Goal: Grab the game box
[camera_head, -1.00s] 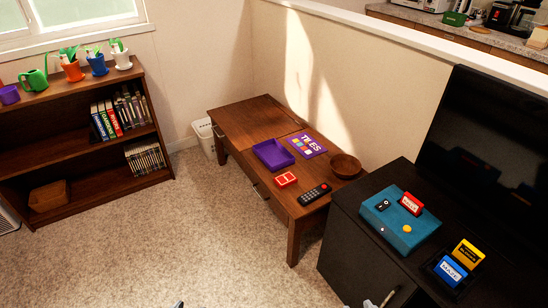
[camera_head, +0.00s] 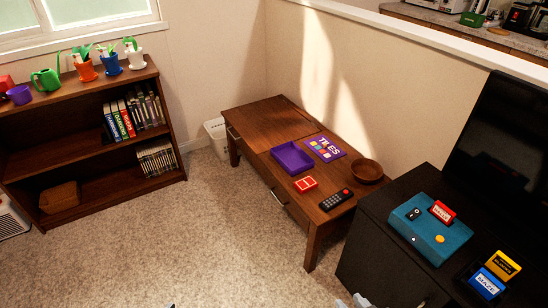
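The purple game box shows in the head view as an open tray (camera_head: 292,157) and, beside it, a flat purple lid (camera_head: 325,149) marked "TILES" with coloured squares. Both lie on the brown wooden coffee table (camera_head: 262,127), apart from any gripper. My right gripper (camera_head: 358,301) shows only as small pale tips at the bottom edge, well in front of the table; its opening is unclear. Only a sliver of my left gripper (camera_head: 170,306) shows at the bottom edge. Nothing is seen held.
A red card box (camera_head: 305,184), a black remote (camera_head: 336,200) and a wooden bowl (camera_head: 367,171) share the table. A black cabinet (camera_head: 390,262) bears a teal console (camera_head: 430,228) at right. A bookshelf (camera_head: 92,143) stands left. The carpet (camera_head: 190,245) between is clear.

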